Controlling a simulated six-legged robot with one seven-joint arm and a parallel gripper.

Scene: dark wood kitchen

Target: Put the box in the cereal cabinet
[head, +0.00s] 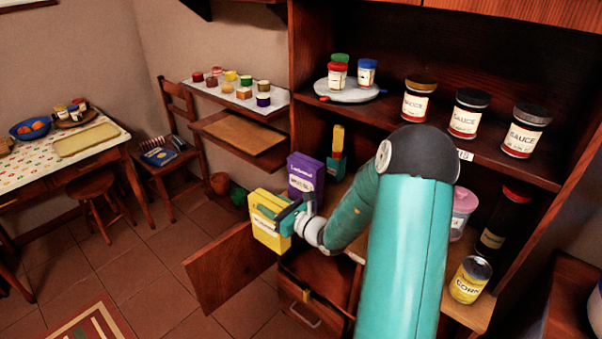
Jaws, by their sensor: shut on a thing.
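My gripper (298,217) is shut on a yellow box (268,228) with a white label. It holds the box in the air in front of the dark wood cabinet, above an open lower door (228,268). A purple box (305,175) stands on a cabinet shelf just behind and to the right of the held box. I cannot tell from any readable label which compartment is the cereal cabinet. My teal arm hides part of the shelves and the lower cabinet.
Sauce jars (524,131) line the upper shelf beside a round grey tray (348,92). A yellow can (470,280) and a dark bottle (505,222) stand lower right. A chair (175,150), a stool (97,190) and a patterned table (62,152) are at left.

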